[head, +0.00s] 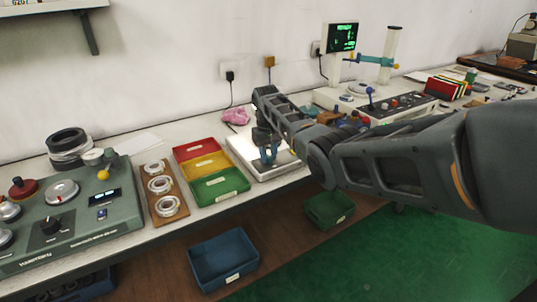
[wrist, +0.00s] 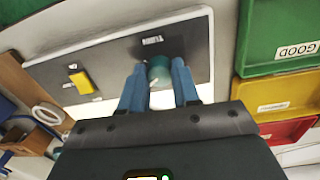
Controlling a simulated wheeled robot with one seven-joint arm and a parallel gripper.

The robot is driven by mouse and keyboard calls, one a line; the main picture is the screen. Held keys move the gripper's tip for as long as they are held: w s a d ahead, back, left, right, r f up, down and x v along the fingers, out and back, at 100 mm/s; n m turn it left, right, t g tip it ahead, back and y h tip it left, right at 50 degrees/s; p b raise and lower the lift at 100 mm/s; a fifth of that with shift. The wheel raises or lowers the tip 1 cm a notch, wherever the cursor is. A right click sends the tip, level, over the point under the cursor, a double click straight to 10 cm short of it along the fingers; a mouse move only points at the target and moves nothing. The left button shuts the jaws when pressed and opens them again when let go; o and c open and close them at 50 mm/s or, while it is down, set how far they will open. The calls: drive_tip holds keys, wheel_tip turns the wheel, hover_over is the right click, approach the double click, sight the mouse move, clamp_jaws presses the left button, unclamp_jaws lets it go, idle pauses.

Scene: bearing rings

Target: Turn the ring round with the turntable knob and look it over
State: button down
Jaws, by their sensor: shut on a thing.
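My gripper (head: 268,157) reaches down over a white-edged inspection station (head: 283,172) on the bench. In the wrist view my gripper (wrist: 157,72) has its blue fingers on both sides of a round teal knob (wrist: 159,66), shut on it. The station's grey plate (wrist: 115,58) carries a small label and a yellow block (wrist: 80,82). I cannot make out a ring on the station; the fingers and hand hide part of it. A pale ring (wrist: 47,115) lies beyond the plate at the left of the wrist view.
Red (head: 195,149), yellow (head: 202,166) and green (head: 220,185) bins stand left of the station. A wooden board (head: 153,182) holds three rings. A green machine (head: 75,220) stands at far left, a control panel (head: 395,105) at right. Blue (head: 222,258) and green (head: 329,208) crates sit below the bench.

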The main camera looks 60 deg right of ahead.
sight(268, 157)
drive_tip(key=c, duration=0.8)
unclamp_jaws()
drive_tip(key=shift+w+a+r, duration=0.1)
drive_tip(key=shift+r, duration=3.8)
